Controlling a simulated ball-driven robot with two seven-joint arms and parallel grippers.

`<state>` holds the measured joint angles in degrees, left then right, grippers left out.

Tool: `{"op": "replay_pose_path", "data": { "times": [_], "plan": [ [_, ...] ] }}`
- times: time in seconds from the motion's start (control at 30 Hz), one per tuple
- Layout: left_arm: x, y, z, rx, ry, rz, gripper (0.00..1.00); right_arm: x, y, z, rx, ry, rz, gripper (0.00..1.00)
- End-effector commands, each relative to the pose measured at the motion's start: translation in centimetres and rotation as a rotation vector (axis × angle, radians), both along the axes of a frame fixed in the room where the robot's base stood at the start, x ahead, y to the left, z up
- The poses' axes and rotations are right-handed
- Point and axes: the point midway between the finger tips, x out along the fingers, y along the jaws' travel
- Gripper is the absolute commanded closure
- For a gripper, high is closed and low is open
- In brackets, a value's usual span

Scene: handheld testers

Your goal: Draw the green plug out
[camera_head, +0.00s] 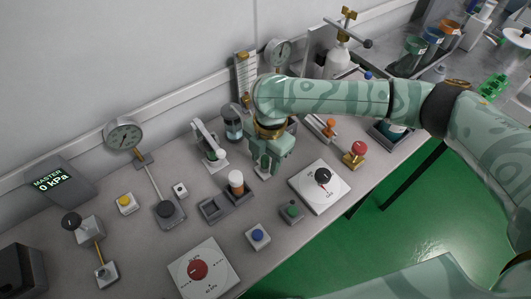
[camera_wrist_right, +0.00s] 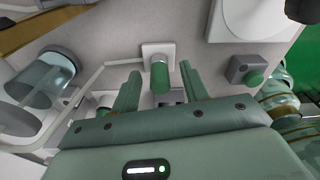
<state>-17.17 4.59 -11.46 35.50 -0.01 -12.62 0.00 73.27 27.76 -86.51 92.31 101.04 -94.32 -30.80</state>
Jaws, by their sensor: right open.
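The green plug (camera_wrist_right: 160,78) is a short green cylinder with a paler end, at a white square block (camera_wrist_right: 158,50) in the right wrist view. My right gripper (camera_wrist_right: 161,89) is open, with one finger on each side of the plug in that view. I cannot tell whether either finger touches it. In the head view my right gripper (camera_head: 265,166) points down at the middle of the bench and hides the plug. My left gripper is not in view.
A green button on a grey box (camera_head: 291,210) and a white dial plate (camera_head: 320,186) stand nearby. A lever device (camera_head: 209,146), a grey tray (camera_head: 213,209) and a glass jar (camera_head: 232,124) are to the left. The bench's front edge drops to a green floor (camera_head: 390,215).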

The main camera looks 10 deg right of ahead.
Motion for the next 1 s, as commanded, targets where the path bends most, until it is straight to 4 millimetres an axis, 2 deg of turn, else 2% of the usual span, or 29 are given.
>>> {"op": "replay_pose_path", "data": {
  "times": [0.1,0.13,0.27,0.3,0.33,0.37,0.43,0.47,0.77,0.87,1.0],
  "plan": [
    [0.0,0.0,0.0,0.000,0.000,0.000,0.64,0.0,0.0,0.1,0.000,0.000,0.000,0.55],
    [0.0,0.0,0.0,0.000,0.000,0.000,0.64,0.0,0.0,0.1,0.000,0.000,0.000,0.61],
    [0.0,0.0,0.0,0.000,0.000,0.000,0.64,0.0,0.0,0.1,0.000,0.000,0.000,0.97],
    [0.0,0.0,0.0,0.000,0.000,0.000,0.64,0.0,0.0,0.1,0.000,0.000,0.000,1.00],
    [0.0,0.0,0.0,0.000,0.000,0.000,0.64,0.0,0.0,0.1,0.000,0.000,0.000,1.00],
    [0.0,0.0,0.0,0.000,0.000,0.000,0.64,0.0,0.0,0.1,0.000,0.000,0.000,0.77],
    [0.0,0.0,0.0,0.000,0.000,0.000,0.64,0.0,0.0,0.1,0.000,0.000,0.000,0.57],
    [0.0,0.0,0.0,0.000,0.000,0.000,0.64,0.0,0.0,0.1,0.000,0.000,0.000,0.55],
    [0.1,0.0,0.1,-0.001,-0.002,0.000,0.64,0.0,0.0,0.3,0.001,-0.001,0.000,0.55],
    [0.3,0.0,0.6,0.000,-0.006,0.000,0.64,0.1,-0.1,1.2,0.000,-0.002,-0.001,0.55],
    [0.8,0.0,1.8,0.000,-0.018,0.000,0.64,0.3,-0.3,3.9,0.000,-0.006,-0.001,0.55]
  ]
}}
